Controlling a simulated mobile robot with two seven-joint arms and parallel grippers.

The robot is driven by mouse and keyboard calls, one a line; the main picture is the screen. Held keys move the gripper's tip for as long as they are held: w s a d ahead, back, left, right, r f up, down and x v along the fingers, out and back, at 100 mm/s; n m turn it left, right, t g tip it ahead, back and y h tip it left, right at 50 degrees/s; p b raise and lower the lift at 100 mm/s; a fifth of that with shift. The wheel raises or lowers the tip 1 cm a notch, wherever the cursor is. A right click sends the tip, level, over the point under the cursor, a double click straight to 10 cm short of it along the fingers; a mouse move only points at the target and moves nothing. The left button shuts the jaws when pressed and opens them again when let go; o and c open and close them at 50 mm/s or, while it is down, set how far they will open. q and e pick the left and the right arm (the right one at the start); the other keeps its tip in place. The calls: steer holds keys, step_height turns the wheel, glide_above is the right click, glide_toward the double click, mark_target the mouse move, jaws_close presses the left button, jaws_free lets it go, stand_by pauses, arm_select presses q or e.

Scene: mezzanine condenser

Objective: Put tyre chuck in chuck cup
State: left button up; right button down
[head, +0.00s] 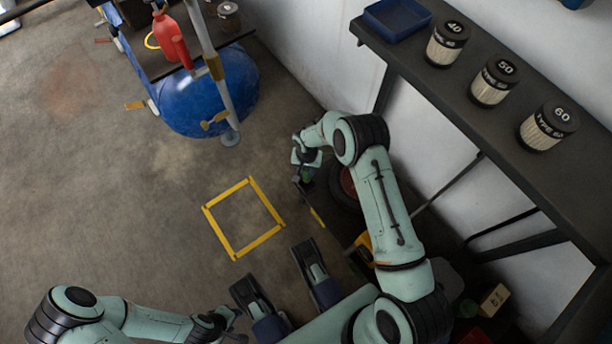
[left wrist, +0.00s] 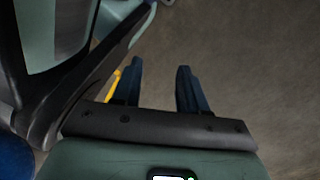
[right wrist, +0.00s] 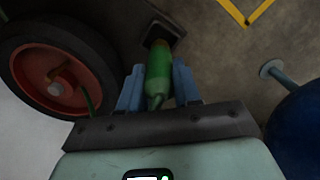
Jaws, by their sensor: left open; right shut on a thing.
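A green handle-like piece (right wrist: 158,75), which I take for the tyre chuck, is between the blue fingers of my right gripper (right wrist: 157,85), which is shut on it. A green hose-like strand shows beside the left finger. A dark square-rimmed holder (right wrist: 162,33), perhaps the chuck cup, is just beyond the far end of the green piece; I cannot tell whether they touch. In the head view my right gripper (head: 307,165) is low beside the wheel, with the green piece (head: 308,175) partly hidden. My left gripper (left wrist: 156,88) is open and empty above the floor.
A red-hubbed wheel (right wrist: 45,80) stands close to the left of my right gripper. A blue tank (head: 208,95) stands at the upper left. A shelf (head: 415,65) along the wall bears filters and a blue tray (head: 397,18). The floor around the yellow square (head: 278,228) is clear.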

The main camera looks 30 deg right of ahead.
mark_target(307, 175)
arm_select(q)
steer(key=shift+s+a+f+g+b, duration=0.1)
steer(key=shift+s+f+g+b, duration=0.25)
steer(key=shift+s, duration=0.5)
steer(key=shift+s+a+f+g+b, duration=0.1)
steer(key=shift+s+f+g+b, duration=0.25)
steer(key=shift+s, duration=0.45)
arm_select(e)
steer(key=shift+f, duration=2.7)
steer(key=shift+f, duration=0.15)
steer(key=c, duration=0.8)
jaws_free()
steer(key=shift+r, duration=0.25)
step_height(307, 175, up, 12)
steer(key=p, duration=0.3)
steer(key=shift+f, duration=0.1)
arm_select(q)
steer(key=w+r+t, duration=0.2)
steer(key=w+r, duration=0.1)
steer(key=w, duration=0.4)
steer(key=shift+d+r+t, duration=0.4)
steer(key=shift+d, duration=0.05)
steer(key=shift+s+p, duration=0.1)
steer(key=shift+p, duration=0.2)
